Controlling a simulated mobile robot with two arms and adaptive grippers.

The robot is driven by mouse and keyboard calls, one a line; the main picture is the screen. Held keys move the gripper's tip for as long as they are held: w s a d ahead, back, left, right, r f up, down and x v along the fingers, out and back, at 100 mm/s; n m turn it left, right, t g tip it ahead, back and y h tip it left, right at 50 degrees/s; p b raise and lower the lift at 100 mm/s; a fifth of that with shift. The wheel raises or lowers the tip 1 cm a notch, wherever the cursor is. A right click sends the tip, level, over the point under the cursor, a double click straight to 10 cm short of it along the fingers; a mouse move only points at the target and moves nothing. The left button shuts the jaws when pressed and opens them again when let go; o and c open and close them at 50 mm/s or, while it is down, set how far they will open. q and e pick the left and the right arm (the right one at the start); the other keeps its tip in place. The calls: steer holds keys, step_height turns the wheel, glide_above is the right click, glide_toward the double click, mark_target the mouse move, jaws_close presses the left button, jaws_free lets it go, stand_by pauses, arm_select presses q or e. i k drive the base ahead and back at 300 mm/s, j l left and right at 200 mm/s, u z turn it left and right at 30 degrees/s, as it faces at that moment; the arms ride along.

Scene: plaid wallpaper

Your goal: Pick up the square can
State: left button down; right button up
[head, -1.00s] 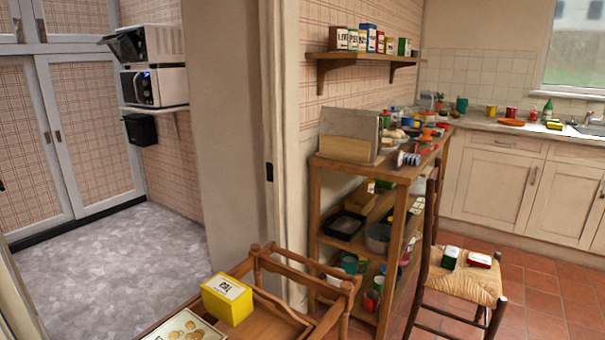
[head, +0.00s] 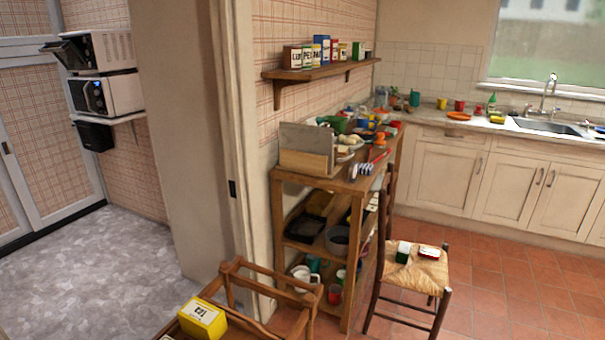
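Several square-sided cans are in the head view, and I cannot tell which one the task means. A yellow square can (head: 203,318) with a white labelled top sits on a wooden stand (head: 250,332) at the bottom edge. A row of labelled square cans (head: 322,48) stands on the wall shelf (head: 318,72). Neither of my grippers shows.
A wooden shelf unit (head: 290,180) crowded with dishes and pans stands against the wall, with the chair close on its right. A counter with a sink (head: 545,124) runs along the back. Red tiled floor (head: 510,290) is clear at right; grey floor (head: 90,270) is clear at left.

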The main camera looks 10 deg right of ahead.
mark_target(403, 251)
steer(key=i+l, duration=0.75)
steer(key=l, duration=0.15)
